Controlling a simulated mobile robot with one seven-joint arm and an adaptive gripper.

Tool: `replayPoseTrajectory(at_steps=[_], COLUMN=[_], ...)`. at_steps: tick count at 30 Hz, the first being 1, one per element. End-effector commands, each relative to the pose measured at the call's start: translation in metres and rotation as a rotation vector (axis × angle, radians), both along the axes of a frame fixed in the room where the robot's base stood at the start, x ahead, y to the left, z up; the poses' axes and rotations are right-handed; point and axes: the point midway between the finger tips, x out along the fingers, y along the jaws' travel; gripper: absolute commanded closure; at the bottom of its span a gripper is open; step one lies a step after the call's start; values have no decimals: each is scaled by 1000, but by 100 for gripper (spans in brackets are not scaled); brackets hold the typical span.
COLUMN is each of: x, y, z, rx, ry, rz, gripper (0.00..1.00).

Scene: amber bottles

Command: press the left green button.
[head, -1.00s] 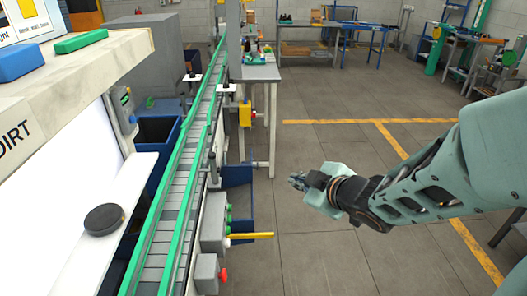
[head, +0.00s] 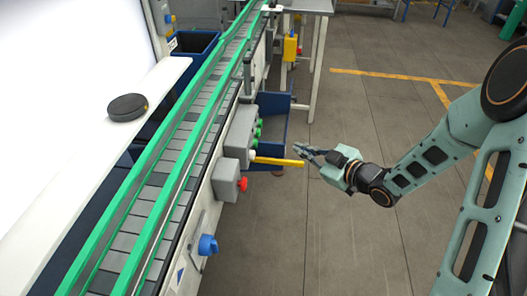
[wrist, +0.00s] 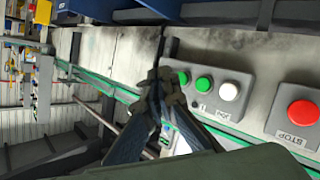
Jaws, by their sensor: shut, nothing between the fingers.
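A grey button box (head: 237,134) sits on the side of the conveyor in the head view, with green buttons (head: 258,123) facing right. In the wrist view, the box (wrist: 213,104) carries two green buttons, one at picture left (wrist: 183,78) and one beside it (wrist: 204,83), then a white button (wrist: 229,91). My gripper (head: 299,149) is shut and empty, to the right of the box and apart from it in the head view. In the wrist view, its fingers (wrist: 160,82) appear just left of the leftmost green button; no contact is visible.
A separate box with a red stop button (head: 243,184) is nearby; that button also shows in the wrist view (wrist: 303,112). A yellow bar (head: 278,161) juts out below the gripper's fingers. A blue knob (head: 208,244) is nearer. Open floor lies to the right.

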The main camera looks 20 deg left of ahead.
Motion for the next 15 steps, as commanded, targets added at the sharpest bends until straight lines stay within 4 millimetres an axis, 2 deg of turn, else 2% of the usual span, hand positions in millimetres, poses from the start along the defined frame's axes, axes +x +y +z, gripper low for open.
replayPoseTrajectory(at_steps=[15], x=[-1], y=[7], z=[-1], rx=[13], ry=[-1], rz=[2], gripper=[100])
